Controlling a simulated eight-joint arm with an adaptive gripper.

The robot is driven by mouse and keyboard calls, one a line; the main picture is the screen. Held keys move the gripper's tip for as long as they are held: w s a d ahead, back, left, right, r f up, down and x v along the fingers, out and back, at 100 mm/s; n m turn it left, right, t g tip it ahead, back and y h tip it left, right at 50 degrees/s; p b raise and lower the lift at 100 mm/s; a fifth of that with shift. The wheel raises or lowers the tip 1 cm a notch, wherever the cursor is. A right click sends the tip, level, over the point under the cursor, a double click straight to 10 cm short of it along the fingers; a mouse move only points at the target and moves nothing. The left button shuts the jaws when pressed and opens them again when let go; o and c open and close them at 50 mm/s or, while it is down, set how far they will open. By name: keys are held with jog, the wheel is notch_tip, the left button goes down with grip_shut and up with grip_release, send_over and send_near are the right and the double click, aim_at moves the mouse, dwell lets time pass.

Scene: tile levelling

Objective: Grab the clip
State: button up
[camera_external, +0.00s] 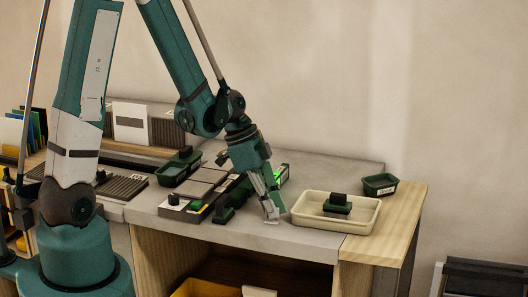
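My gripper (271,213) points down at the front part of the grey worktop (290,238), just left of a cream tray (330,227). Its fingers look close together, but the view is too small to show whether they are open or shut, or whether they hold anything. No clip can be made out for certain. A dark green and black block-like object (337,207) sits in the cream tray, to the right of my gripper. Grey tiles (207,176) lie left of my gripper.
A small labelled dark green bin (380,186) stands on the wooden right end (405,205). Another green bin (172,174) stands left of the tiles. A yellow bin (205,289) is below the worktop.

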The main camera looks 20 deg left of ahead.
aim_at(273, 221)
jog(key=shift+r, duration=0.15)
grip_shut()
jog(key=shift+r+p, duration=0.7)
jog(key=shift+r, duration=4.15)
jog(key=shift+w, duration=0.15)
